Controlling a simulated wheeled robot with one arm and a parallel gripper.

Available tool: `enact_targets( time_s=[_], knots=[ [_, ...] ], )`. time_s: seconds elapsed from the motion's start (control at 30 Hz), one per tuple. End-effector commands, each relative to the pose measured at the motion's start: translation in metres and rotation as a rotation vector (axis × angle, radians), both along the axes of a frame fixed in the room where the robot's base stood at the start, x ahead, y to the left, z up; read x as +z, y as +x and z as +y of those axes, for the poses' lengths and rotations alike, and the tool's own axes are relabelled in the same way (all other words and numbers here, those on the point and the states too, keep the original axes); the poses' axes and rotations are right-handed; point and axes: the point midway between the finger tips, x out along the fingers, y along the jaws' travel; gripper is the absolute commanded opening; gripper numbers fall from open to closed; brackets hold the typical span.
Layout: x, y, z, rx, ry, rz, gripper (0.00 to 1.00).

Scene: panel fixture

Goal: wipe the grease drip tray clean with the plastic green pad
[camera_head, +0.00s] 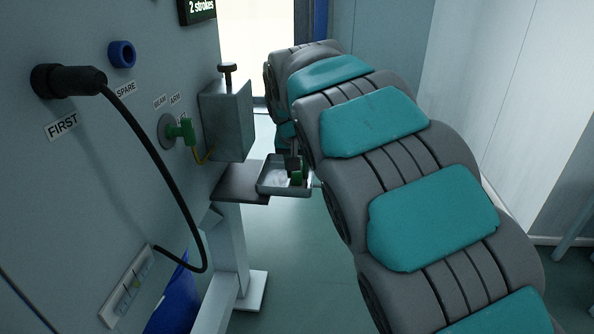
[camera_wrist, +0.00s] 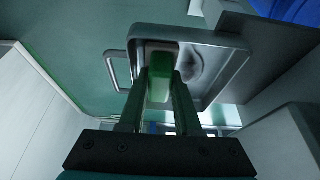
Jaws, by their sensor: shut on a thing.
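The grease drip tray (camera_head: 263,189) is a shallow grey metal tray at the end of a dark shelf. In the wrist view the tray (camera_wrist: 225,42) fills the upper middle, with a greyish smear (camera_wrist: 190,65) on its floor. My gripper (camera_head: 294,163) points down over the tray's right part. It is shut on the green pad (camera_wrist: 159,78), which sits between the two fingers. The pad (camera_head: 297,177) also shows in the head view, inside the tray outline. I cannot tell whether it touches the tray floor.
The panel on the left carries a black cable (camera_head: 165,170), a green connector (camera_head: 180,131) and a blue ring (camera_head: 122,54). A blue item (camera_head: 178,300) is low at the left.

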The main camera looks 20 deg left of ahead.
Motion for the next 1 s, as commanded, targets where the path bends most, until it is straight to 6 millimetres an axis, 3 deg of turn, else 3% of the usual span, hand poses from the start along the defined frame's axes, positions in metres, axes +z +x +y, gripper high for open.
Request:
enact_targets(
  time_s=[1.0],
  knots=[
    [0.0, 0.041, 0.009, 0.0, -0.001, 0.0, 0.0]
  ],
)
